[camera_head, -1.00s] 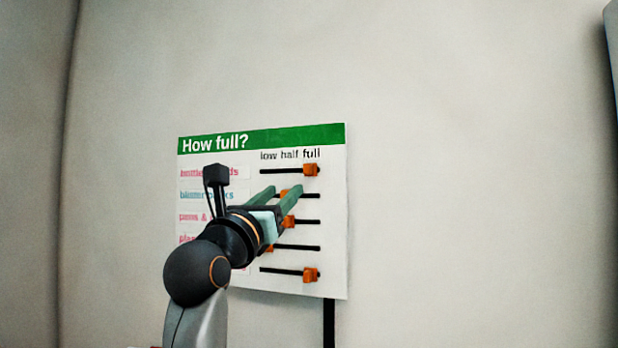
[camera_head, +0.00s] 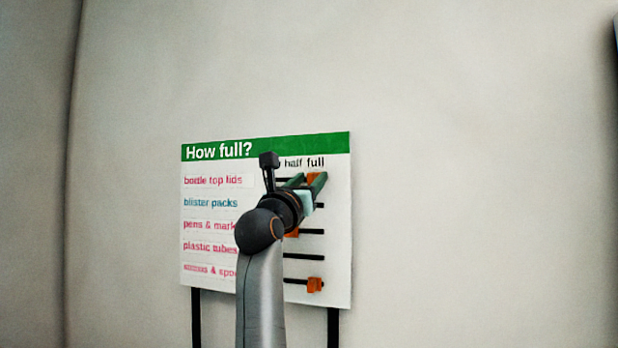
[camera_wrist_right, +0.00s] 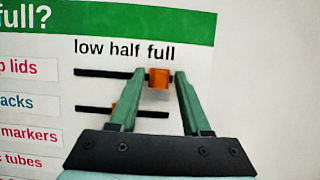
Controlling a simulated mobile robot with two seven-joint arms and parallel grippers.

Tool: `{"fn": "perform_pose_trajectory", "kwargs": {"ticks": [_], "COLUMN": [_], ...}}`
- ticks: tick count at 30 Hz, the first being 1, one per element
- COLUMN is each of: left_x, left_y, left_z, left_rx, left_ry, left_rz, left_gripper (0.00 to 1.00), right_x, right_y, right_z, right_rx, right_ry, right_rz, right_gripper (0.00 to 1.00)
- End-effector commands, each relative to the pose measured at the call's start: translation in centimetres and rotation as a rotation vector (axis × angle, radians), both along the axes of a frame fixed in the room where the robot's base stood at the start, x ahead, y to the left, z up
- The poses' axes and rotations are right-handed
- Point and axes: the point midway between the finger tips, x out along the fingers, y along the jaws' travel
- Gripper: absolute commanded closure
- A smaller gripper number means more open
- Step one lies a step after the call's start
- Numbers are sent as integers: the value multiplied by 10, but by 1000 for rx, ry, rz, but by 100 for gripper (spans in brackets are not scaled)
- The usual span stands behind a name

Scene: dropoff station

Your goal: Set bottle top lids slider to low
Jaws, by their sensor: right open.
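The white sign board (camera_head: 218,263) headed "How full?" has rows of black slider tracks with orange knobs. The top row is labelled "bottle top lids" (camera_head: 213,181). Its orange knob (camera_head: 314,178) is at the right end of its track, under "full"; it also shows in the right wrist view (camera_wrist_right: 159,78). My right gripper (camera_head: 307,181) is open, with its green fingers at the top row, one on each side of the knob. In the right wrist view the fingertips (camera_wrist_right: 158,74) flank the knob with small gaps; I cannot tell whether they touch it. My left gripper is out of view.
Lower rows have more sliders: the second-row knob shows partly (camera_wrist_right: 114,107), another sits mid-board (camera_head: 292,233), and the bottom knob (camera_head: 315,284) is at the right. Black posts (camera_head: 196,315) support the board. The pale wall (camera_head: 470,180) around it is bare.

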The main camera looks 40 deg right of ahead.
Motion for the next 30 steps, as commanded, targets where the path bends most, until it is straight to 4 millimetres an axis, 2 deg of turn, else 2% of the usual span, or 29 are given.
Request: {"fn": "perform_pose_trajectory", "kwargs": {"ticks": [8,20,30], "left_x": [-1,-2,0], "left_y": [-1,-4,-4], "left_z": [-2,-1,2], "left_rx": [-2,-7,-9], "left_ry": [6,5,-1], "left_rz": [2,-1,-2], "left_gripper": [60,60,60], "right_x": [1,1,1], "right_y": [-1,-1,-1], "right_z": [0,0,0], "right_rx": [0,0,0], "right_ry": [0,1,1], "right_rz": [0,0,0], "right_gripper": [54,99,100]}}
